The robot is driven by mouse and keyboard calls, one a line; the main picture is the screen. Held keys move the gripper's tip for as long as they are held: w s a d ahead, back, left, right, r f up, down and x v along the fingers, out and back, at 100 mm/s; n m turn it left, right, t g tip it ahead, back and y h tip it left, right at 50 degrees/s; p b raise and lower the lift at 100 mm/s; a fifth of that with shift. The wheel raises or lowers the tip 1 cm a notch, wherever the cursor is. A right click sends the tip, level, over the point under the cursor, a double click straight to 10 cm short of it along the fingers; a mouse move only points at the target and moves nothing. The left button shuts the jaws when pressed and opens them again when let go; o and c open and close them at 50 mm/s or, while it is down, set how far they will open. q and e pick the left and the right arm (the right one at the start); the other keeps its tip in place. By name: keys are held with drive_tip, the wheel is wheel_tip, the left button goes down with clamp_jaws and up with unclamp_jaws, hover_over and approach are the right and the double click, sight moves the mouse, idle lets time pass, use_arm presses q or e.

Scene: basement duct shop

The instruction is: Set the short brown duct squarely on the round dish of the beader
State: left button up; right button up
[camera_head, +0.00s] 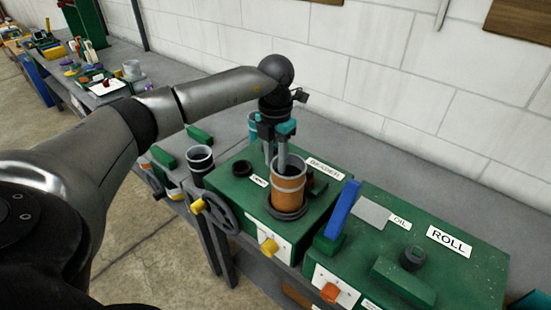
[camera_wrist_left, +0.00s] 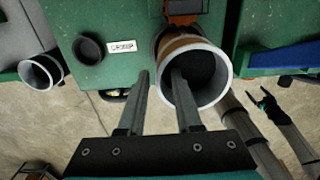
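The short brown duct (camera_head: 287,199), with a pale grey rim, stands about upright over the dark round dish (camera_head: 303,210) of the green beader (camera_head: 232,172). The dish shows around its foot; whether it sits squarely I cannot tell. My left gripper (camera_head: 276,160) is above the duct, fingers pointing down. In the left wrist view, the brown duct (camera_wrist_left: 214,91) has one finger inside its mouth and the other outside its wall, with a gap showing between the fingers (camera_wrist_left: 160,78). My right gripper (camera_wrist_left: 263,98) is small there, its fingers apart and empty.
A dark cup with a pale rim (camera_head: 200,158) stands left of the beader, near a handwheel (camera_head: 214,214). The green ROLL machine (camera_head: 450,270) and a blue lever (camera_head: 343,209) are close on the right.

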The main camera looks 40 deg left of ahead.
use_arm(q)
drive_tip(key=shift+r, duration=0.1)
drive_tip(key=shift+r, duration=0.35)
wheel_tip(320, 180, up, 12)
drive_tip(key=b, duration=0.1)
drive_tip(key=shift+f, duration=0.25)
